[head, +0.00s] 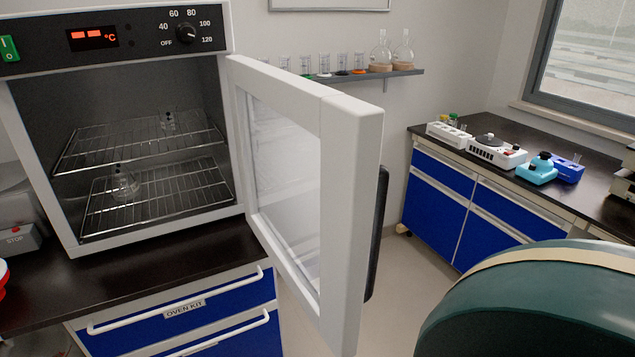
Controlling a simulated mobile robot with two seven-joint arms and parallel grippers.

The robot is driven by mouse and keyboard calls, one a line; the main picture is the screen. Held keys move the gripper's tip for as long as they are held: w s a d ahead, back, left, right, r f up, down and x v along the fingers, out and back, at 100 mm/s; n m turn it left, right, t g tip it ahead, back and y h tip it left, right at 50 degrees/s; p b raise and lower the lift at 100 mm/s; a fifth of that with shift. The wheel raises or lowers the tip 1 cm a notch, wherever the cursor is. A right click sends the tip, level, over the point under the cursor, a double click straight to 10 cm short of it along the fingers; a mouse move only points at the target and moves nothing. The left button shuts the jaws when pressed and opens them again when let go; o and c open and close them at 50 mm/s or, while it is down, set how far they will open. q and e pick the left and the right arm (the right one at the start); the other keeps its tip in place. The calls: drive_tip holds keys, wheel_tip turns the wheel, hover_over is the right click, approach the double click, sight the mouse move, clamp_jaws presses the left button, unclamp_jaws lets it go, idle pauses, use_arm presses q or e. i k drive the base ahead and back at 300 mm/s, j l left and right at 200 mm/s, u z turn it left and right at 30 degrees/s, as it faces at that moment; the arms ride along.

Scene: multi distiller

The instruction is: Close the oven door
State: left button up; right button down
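The oven (120,52) stands on a dark counter at the left, with its front facing me. Its door (340,200) is hinged on the right side of the opening and stands wide open, swung out toward me. The door has a pale frame and a glass window. Its black handle (377,235) is on the far right face of the door, partly hidden by the door's edge. Inside are two wire racks; a round glass flask (124,184) is on the lower one and small glassware (168,121) on the upper one. Neither gripper is in view.
Blue drawers (195,312) labelled OVEN KIT are below the counter and look shut. A wall shelf (395,74) holds glassware. A second bench (490,205) with lab devices runs along the right. Bare floor (405,285) shows between the door and that bench.

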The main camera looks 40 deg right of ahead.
sight(314, 181)
drive_tip(key=k+l, duration=0.1)
drive_tip(key=l, duration=0.35)
drive_tip(key=k+l, duration=0.1)
drive_tip(key=l, duration=0.85)
drive_tip(key=k+l, duration=0.15)
drive_tip(key=l, duration=0.3)
drive_tip(key=j, duration=0.25)
drive_tip(key=k+j, duration=0.15)
drive_tip(key=j+u, duration=0.05)
drive_tip(key=j, duration=0.05)
